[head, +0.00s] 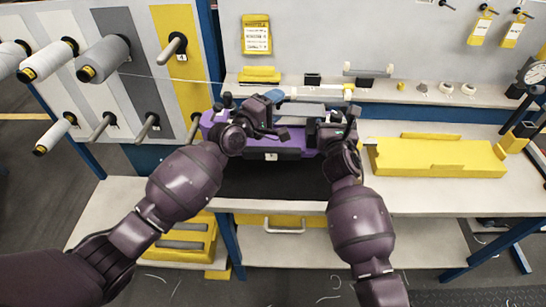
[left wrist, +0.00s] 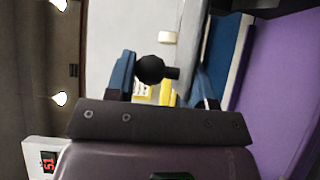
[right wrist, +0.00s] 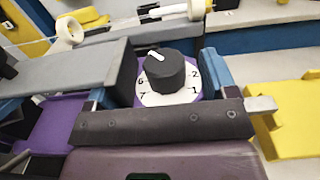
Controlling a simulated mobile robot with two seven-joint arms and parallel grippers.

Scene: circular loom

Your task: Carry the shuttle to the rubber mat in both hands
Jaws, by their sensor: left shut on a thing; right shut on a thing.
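The shuttle (head: 297,138) is a long purple body with a grey top, level between my two grippers at the back of the black rubber mat (head: 265,182). I cannot tell whether it touches the mat. My left gripper (head: 270,102) is shut at its left end; the left wrist view shows a black knob between the blue fingers and the purple side (left wrist: 285,90). My right gripper (head: 328,122) is shut at its right end; the right wrist view shows a numbered dial with a black knob (right wrist: 165,75) between the fingers. The arms hide parts of the shuttle.
A yellow block (head: 435,158) lies on the bench right of the mat. Thread spools (head: 103,58) on pegs stand at the left. A rail with small parts (head: 422,88) runs behind. The bench front edge (head: 430,207) is clear.

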